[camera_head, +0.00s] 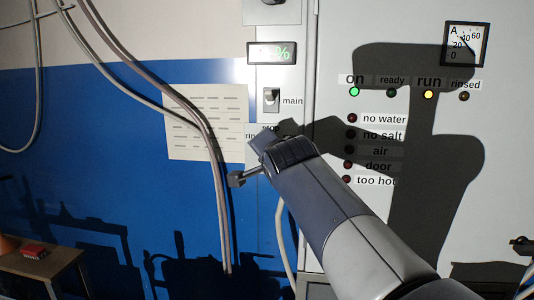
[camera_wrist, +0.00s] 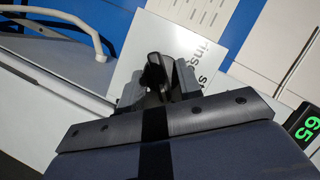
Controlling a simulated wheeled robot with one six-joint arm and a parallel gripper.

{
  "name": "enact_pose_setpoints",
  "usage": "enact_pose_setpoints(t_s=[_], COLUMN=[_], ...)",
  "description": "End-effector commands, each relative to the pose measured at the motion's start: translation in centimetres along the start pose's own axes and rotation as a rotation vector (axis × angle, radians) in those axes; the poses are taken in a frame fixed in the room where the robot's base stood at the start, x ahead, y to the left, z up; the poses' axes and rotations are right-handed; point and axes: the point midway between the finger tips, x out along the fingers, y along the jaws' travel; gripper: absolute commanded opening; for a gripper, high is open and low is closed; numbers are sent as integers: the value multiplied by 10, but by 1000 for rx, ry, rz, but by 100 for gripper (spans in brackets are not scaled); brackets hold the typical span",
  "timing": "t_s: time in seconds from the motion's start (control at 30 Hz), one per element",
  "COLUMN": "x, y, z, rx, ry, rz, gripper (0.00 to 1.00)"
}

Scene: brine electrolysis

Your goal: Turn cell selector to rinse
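The cell selector is a dark knob (camera_wrist: 154,72) on a white label plate in the wrist view. The plate carries the words "rinse" and "st…", seen turned over. My gripper (camera_wrist: 158,88) is at the knob, with one grey finger on each side of it. Whether the fingers press on it is too small and dark to tell. In the head view my wrist and gripper (camera_head: 258,160) cover the knob. Only bits of the "rin…" and "stop" labels show there. The knob's exact pointing direction is unclear.
A main switch (camera_head: 271,99) and a green percent display (camera_head: 272,53) sit above. On the cabinet, the "on" lamp (camera_head: 354,91) is green and the "run" lamp (camera_head: 428,94) amber. Hoses (camera_head: 211,140) hang left of my gripper. A side table (camera_head: 50,262) stands at lower left.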

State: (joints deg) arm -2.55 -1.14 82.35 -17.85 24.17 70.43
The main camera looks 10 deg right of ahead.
Motion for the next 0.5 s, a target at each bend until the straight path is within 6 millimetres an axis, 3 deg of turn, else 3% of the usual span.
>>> enact_pose_setpoints(t_s=[0.1,0.5], x=[0,0], y=[0,0], z=[0,0], rx=[0,0], ry=[0,0], rz=[0,0], gripper=[35,2])
